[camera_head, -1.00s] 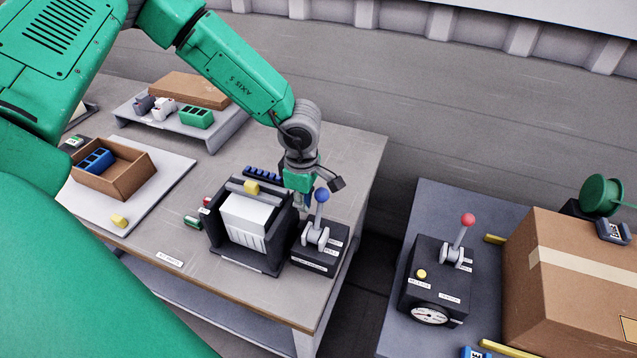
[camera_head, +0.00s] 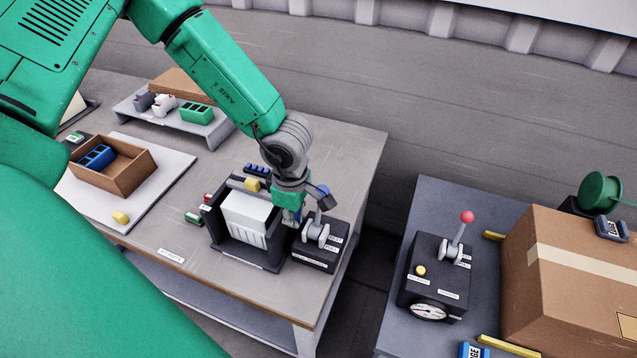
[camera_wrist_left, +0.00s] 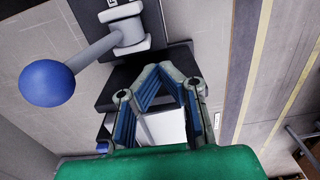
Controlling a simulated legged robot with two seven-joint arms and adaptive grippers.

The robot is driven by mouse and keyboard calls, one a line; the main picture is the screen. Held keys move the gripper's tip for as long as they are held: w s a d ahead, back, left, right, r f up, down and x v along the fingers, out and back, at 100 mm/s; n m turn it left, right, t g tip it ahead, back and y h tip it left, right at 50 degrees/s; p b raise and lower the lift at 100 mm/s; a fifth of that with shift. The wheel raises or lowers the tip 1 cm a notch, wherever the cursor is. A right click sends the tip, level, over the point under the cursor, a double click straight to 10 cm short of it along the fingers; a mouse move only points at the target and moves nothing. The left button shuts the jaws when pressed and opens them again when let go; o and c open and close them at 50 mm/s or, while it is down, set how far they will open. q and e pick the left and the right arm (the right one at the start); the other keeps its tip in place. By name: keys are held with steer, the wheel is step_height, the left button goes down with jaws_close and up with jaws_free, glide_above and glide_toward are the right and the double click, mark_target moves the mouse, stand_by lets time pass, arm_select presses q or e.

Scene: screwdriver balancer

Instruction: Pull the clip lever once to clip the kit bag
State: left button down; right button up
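The clip lever (camera_head: 316,232) has a grey handle and a blue ball (camera_head: 322,190) on a black box at the table's right edge. In the left wrist view its blue ball (camera_wrist_left: 48,83) is at the left, beside the fingers and apart from them. The white kit bag (camera_head: 247,213) sits in a black holder left of the lever. My left gripper (camera_head: 294,215) is low between holder and lever and partly covers the handle and ball. In the left wrist view its blue-padded fingertips (camera_wrist_left: 161,72) meet, with nothing seen between them. My right gripper is out of view.
A second black box (camera_head: 436,278) with a red-ball lever and gauge stands on the right table beside a large carton (camera_head: 575,275). A gap separates the tables. An open brown box (camera_head: 113,168) and a raised shelf (camera_head: 180,122) are at the left.

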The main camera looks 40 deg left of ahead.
arm_select(q)
steer(key=w+p, duration=0.2)
steer(key=w, duration=0.1)
steer(key=w+p, duration=0.1)
steer(key=w, duration=0.1)
steer(key=shift+d+r+p, duration=0.1)
steer(key=shift+r+p, duration=0.2)
steer(key=shift+r, duration=0.1)
steer(key=shift+w+a, duration=1.05)
steer(key=shift+w, duration=2.6)
step_height(320, 180, up, 6)
steer(key=shift+a, duration=0.45)
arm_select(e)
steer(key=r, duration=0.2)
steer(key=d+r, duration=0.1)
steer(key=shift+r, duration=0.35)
arm_select(q)
steer(key=shift+a, duration=0.1)
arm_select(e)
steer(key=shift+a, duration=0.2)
